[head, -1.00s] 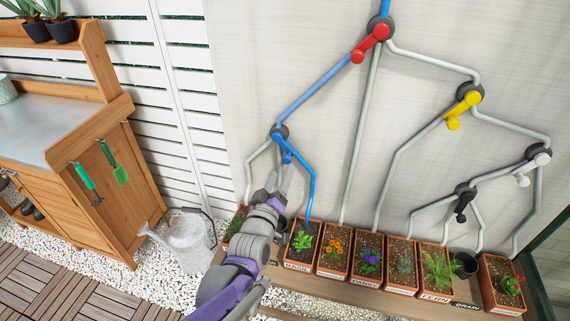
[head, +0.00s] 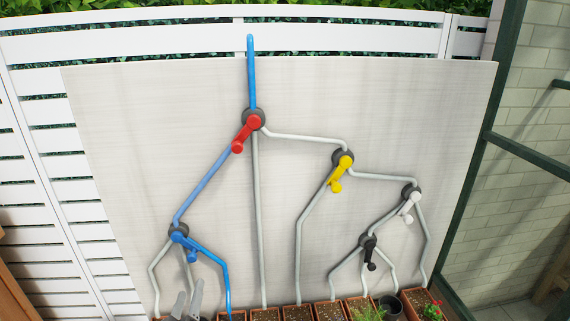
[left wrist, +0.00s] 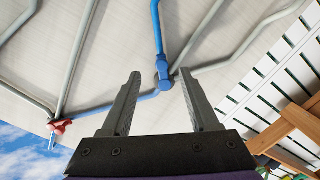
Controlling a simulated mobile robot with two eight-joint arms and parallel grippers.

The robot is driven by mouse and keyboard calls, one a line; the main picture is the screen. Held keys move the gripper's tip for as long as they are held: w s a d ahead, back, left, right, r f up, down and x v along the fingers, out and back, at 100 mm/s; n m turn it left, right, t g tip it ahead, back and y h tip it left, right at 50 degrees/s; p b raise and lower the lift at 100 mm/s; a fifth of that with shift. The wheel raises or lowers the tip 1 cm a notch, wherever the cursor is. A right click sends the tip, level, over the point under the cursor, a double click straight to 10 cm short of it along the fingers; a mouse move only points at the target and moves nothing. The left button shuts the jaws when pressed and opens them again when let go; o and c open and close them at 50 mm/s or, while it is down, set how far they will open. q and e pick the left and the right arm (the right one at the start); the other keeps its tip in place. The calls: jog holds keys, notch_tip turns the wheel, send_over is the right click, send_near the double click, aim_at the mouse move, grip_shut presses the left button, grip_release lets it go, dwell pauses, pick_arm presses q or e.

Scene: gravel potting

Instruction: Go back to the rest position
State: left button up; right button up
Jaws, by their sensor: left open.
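My left gripper (head: 188,304) shows only by its grey fingertips at the bottom left of the head view, below the blue valve handle (head: 184,241). In the left wrist view its two fingers (left wrist: 158,100) stand wide apart with nothing between them. The blue handle (left wrist: 163,72) lies beyond the fingertips there, apart from them. The rest of my left arm is out of the head view. My right gripper is in neither view.
The pale panel (head: 120,130) carries pipes with a red handle (head: 246,129), a yellow handle (head: 342,170), a white handle (head: 410,205) and a black handle (head: 369,256). Several planters (head: 297,312) line the bottom edge. A white slatted fence (head: 45,190) stands at left.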

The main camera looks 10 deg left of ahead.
pick_arm(q)
jog(key=s+d+f+m+g+h+p, duration=0.1)
jog(key=s+d+f+m+g+p, duration=0.1)
jog(key=s, duration=0.7)
jog(key=s+d+f+m+g+h+p, duration=0.2)
jog(key=s+d+f+m+g+p, duration=0.1)
jog(key=s+d+m+g, duration=0.4)
jog(key=shift+s+m+g+h+p, duration=0.35)
jog(key=shift+s+g+p, duration=0.5)
jog(key=shift+g, duration=0.35)
